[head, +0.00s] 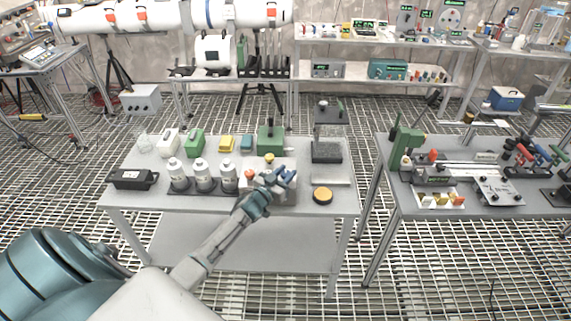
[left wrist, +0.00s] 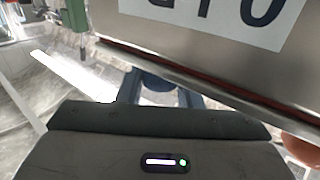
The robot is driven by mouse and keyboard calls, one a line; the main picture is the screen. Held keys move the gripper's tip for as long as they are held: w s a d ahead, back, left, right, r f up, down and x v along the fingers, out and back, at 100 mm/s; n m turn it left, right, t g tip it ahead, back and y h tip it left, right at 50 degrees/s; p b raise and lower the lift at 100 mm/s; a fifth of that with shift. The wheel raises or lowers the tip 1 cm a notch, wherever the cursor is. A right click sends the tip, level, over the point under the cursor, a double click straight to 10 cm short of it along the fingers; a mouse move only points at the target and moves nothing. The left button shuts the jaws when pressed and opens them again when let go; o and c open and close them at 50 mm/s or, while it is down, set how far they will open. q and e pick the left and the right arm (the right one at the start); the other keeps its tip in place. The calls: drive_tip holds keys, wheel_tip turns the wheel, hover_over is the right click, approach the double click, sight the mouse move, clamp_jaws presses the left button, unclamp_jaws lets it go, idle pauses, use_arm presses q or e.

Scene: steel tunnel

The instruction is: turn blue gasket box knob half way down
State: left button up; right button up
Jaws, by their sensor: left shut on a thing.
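The gasket box is a pale grey box (head: 284,194) near the front middle of the bench in the head view. An orange knob (head: 249,174) and a yellow knob (head: 269,158) show on it. My left gripper (head: 283,176) is at the box, covering part of it. In the left wrist view its two fingers (left wrist: 158,92) are shut on a dark blue knob (left wrist: 155,80) below the box's metal wall (left wrist: 180,35), which bears a white label. The knob's angle is hard to tell. My right gripper is in neither view.
White-and-grey bottles (head: 203,176) stand left of the box on the bench (head: 140,204). A round yellow-topped thing (head: 322,194) lies to its right, and a green box (head: 270,140) is behind. An orange rounded thing (left wrist: 302,152) is near the gripper at right.

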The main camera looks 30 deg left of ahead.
use_arm(q)
drive_tip(key=shift+w+a+r+m+h+p, duration=0.15)
drive_tip(key=shift+r+m+h+p, duration=0.2)
drive_tip(key=shift+m+h+p, duration=0.5)
drive_tip(key=shift+f+m+h+p, duration=0.1)
drive_tip(key=shift+m+h+p, duration=0.15)
drive_tip(key=shift+h+p, duration=0.45)
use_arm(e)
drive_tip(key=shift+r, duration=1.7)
use_arm(q)
drive_tip(key=shift+g+h, duration=0.3)
drive_tip(key=shift+h, duration=0.15)
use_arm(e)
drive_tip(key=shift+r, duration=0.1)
use_arm(q)
drive_tip(key=shift+f, duration=0.1)
drive_tip(key=o, duration=1)
drive_tip(key=shift+f, duration=0.1)
drive_tip(key=shift+b+v, duration=1.75)
drive_tip(key=shift+v, duration=3.75)
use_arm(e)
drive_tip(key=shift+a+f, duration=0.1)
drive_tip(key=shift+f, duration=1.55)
